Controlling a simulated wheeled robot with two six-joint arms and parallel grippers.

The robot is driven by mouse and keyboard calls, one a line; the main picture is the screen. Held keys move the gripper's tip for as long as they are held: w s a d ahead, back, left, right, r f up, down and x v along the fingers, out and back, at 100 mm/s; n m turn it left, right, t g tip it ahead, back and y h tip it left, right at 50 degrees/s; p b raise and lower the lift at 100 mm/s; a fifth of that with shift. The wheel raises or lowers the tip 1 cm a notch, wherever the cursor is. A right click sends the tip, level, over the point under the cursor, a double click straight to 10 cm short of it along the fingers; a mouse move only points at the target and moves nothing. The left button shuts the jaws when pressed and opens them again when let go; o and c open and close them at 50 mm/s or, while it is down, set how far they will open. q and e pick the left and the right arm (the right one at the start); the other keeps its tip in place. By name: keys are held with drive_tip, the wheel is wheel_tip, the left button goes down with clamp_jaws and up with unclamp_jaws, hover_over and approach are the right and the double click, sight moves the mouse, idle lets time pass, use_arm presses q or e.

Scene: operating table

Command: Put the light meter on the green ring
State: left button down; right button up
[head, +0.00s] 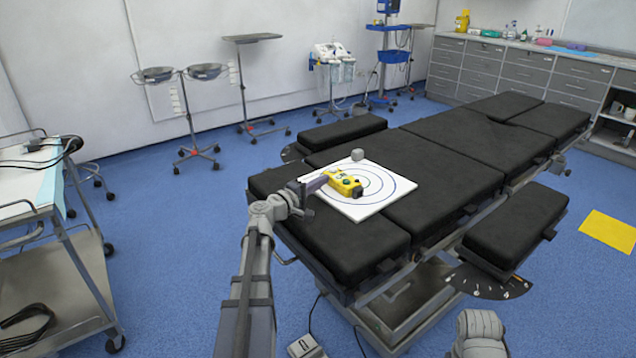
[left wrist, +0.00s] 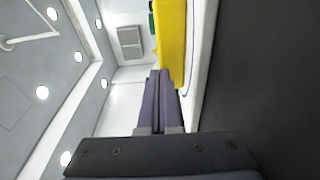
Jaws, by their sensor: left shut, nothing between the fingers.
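The light meter (head: 345,184) is a yellow device with dark and green details. It lies on a white board (head: 372,208) with concentric rings, on the near end of the black operating table. It covers part of the rings, left of their middle; I cannot clearly pick out the green ring. My left gripper (head: 318,184) is shut and empty, with its purple fingers at the meter's left end. In the left wrist view the closed fingertips (left wrist: 160,73) are right by the yellow meter (left wrist: 171,40); I cannot tell whether they touch. My right gripper is out of view.
A small grey object (head: 357,155) stands at the board's far corner. The black table padding (head: 450,150) beyond the board is clear. A cart (head: 50,215) with cables stands at left. A yellow sheet (head: 608,230) lies on the floor at right.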

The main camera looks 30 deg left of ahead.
sight(335, 180)
use_arm(q)
drive_tip(key=w+d, duration=0.2)
drive_tip(key=d, duration=0.1)
drive_tip(key=shift+d, duration=0.1)
idle(0.4)
